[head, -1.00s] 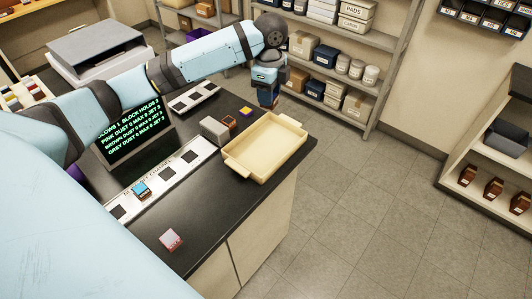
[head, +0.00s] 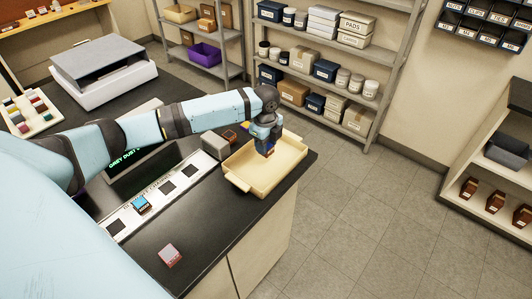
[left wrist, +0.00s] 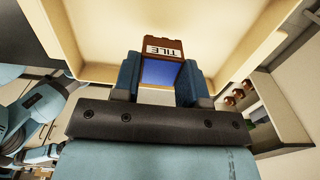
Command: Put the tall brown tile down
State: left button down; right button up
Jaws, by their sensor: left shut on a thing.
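My left gripper (head: 266,145) is over the cream tray (head: 250,175), near its back right part. It is shut on the tall brown tile (left wrist: 163,46), which has a white TILE label and a blue face in the left wrist view. The gripper's two blue fingers (left wrist: 160,80) stand on either side of the tile there. In the head view the tile is mostly hidden by the fingers. I cannot tell whether it touches the tray floor. My right gripper is not in view.
A grey block (head: 215,145) stands left of the tray, with an orange-topped tile (head: 230,136) close behind it. A blue-topped tile (head: 141,204) sits on the white strip with dark squares (head: 168,188).

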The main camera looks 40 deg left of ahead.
pick_arm(q)
jog(key=shift+f, duration=2.35)
jog(key=shift+f, duration=0.1)
jog(key=c, duration=0.7)
grip_release()
jog(key=shift+o, duration=0.2)
notch_tip(320, 180, up, 12)
jog(key=shift+r, duration=0.15)
jog(key=shift+s, duration=0.1)
